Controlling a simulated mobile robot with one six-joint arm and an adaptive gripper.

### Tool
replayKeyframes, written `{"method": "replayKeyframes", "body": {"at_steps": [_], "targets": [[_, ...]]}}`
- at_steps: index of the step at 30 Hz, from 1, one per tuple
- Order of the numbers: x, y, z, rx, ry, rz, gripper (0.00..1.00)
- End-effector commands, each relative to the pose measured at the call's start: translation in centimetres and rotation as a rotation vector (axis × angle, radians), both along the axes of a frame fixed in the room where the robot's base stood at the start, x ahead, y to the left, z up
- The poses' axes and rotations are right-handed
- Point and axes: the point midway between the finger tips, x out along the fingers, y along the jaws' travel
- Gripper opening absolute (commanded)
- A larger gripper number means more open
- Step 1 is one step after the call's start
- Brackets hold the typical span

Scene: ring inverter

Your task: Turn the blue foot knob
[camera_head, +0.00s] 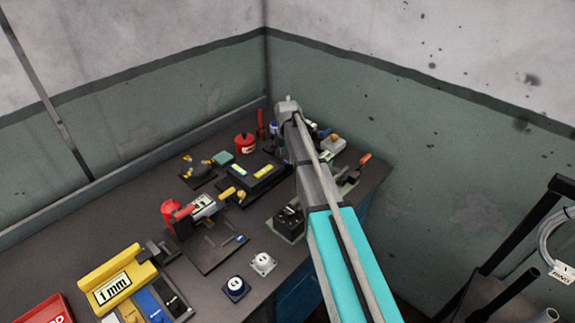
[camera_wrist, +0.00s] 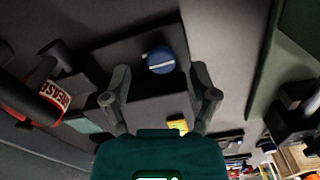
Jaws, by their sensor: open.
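The blue foot knob (camera_wrist: 161,60) is a round blue disc with a pale bar across it, in the upper middle of the wrist view. It sits at a dark block or plate. My gripper (camera_wrist: 160,76) is open, one finger on each side of the picture below the knob. The knob appears in line with the gap between the fingers. I cannot tell how far beyond the tips it is, and no contact shows. In the head view my arm hides the gripper, and I cannot make out the knob for sure.
A red grease can (camera_wrist: 45,95) stands left in the wrist view; it also shows on the bench in the head view (camera_head: 245,143). Tools and fixtures crowd the bench (camera_head: 130,220). Walls close off the back corner. A dark rack (camera_head: 510,260) stands at the right.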

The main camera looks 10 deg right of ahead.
Motion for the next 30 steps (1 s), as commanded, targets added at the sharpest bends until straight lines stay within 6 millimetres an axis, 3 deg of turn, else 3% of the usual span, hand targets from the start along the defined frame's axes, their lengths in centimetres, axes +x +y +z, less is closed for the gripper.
{"method": "replayKeyframes", "body": {"at_steps": [9,23,25,30], "targets": [[0.0,0.1,-2.1,0.0,0.0,0.001,0.76],[0.0,0.1,-2.3,0.0,0.0,0.001,0.76],[0.0,0.1,-2.3,0.0,0.0,0.002,0.68],[0.0,0.1,-2.3,0.0,0.0,0.002,0.37]]}}
